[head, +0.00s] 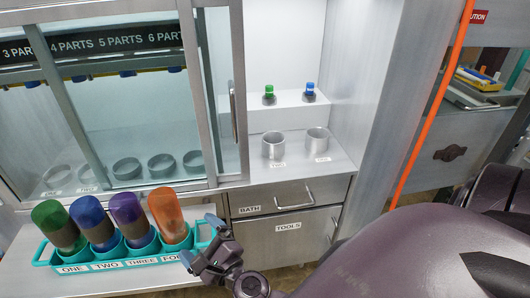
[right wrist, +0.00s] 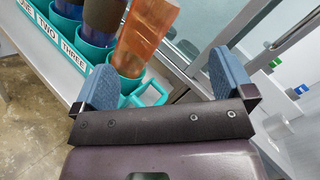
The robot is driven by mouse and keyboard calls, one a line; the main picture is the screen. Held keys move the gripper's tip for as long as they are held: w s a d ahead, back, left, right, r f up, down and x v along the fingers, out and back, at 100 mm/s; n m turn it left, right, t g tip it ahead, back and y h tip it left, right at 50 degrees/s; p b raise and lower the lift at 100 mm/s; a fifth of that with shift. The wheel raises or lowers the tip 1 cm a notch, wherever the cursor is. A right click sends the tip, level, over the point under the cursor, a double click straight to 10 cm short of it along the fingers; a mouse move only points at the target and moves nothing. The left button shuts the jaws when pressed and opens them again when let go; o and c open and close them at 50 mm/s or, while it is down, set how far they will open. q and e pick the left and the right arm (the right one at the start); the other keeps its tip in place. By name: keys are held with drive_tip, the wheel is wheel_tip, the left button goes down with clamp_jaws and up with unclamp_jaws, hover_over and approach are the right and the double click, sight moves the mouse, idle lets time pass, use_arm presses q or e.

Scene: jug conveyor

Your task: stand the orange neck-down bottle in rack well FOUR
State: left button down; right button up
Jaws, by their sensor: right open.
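The teal rack (head: 120,264) stands on the ledge at lower left, its wells labelled ONE to FOUR. The orange bottle (head: 168,213) stands in well FOUR, at the rack's right end; its lower end is hidden inside the well. In the right wrist view the orange bottle (right wrist: 147,38) rises from a teal cup, clear of both fingers. My right gripper (head: 202,242) is open and empty just right of and in front of well FOUR. Its spread blue fingers (right wrist: 166,82) show in the right wrist view. My left gripper is not in view.
A green bottle (head: 54,220), a blue bottle (head: 91,217) and a purple bottle (head: 129,216) fill the other wells. Behind is a glass-fronted cabinet (head: 120,110). Two metal cups (head: 273,146) stand in the open bay. A drawer marked BATH (head: 265,208) is to the right.

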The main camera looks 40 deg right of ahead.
drive_tip(key=s+d+f+n+g, duration=0.3)
drive_tip(key=s+f+n, duration=0.3)
drive_tip(key=n, duration=0.8)
drive_tip(key=s+d+f+n+g, duration=0.4)
drive_tip(key=f+n, duration=0.5)
drive_tip(key=n, duration=0.5)
drive_tip(key=shift+s+d+h, duration=0.4)
drive_tip(key=shift+s+d, duration=0.6)
drive_tip(key=shift+d, duration=0.25)
